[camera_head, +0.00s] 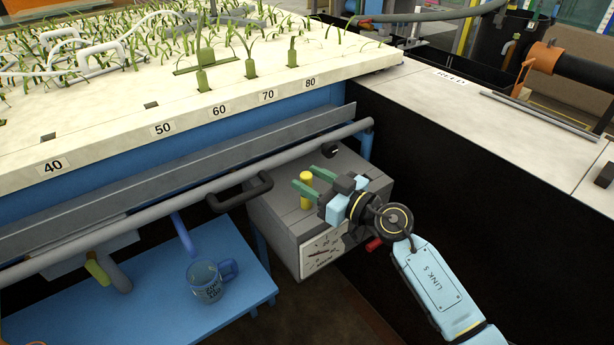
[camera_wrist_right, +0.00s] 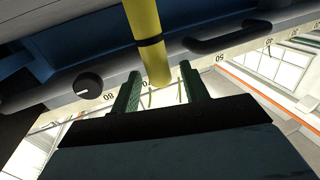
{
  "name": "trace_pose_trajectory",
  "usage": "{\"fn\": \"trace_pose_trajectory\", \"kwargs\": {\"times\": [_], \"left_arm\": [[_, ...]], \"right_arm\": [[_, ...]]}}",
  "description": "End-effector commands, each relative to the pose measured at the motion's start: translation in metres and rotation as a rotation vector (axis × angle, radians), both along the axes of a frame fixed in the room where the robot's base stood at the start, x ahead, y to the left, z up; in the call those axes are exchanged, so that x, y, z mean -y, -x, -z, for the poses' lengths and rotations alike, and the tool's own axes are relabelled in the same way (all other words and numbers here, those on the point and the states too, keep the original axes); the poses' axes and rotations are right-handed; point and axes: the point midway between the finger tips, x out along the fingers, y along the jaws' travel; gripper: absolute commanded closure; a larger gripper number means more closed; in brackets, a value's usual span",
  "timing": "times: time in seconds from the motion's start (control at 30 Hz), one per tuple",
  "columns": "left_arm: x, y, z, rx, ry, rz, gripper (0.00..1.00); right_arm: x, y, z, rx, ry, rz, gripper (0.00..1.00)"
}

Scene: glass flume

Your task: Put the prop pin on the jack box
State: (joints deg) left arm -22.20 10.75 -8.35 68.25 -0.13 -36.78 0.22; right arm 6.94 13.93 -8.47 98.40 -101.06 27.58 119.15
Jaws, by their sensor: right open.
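The jack box (camera_head: 275,222) is a grey box with a dial on its front, below the flume's pipe rail. The yellow prop pin (camera_head: 306,178) appears to stand upright on its top, partly hidden by my gripper. My right gripper (camera_head: 315,182) is open over the box, its green fingers beside the pin. In the right wrist view the pin (camera_wrist_right: 146,25), with a dark ring, reaches down to the gap between the two fingertips (camera_wrist_right: 157,82). The fingers do not appear to touch it. My left gripper is not in view.
A grey pipe rail (camera_head: 180,195) with a black handle (camera_head: 240,193) runs close above the box. A dark wall (camera_head: 470,190) closes off the right. Planted trays lie above.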

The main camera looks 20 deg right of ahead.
Motion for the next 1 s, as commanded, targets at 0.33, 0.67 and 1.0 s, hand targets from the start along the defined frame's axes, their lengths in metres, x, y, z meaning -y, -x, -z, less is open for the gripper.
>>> {"fn": "trace_pose_trajectory", "kwargs": {"times": [0.33,0.67,1.0], "left_arm": [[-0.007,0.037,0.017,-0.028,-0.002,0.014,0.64],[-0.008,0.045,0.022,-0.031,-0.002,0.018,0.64],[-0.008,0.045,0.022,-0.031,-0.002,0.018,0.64]], "right_arm": [[0.043,0.061,-0.001,-0.002,0.003,0.001,0.55],[0.06,0.086,-0.001,0.002,0.002,0.001,0.55],[0.061,0.086,-0.001,0.003,0.002,0.001,0.55]]}}
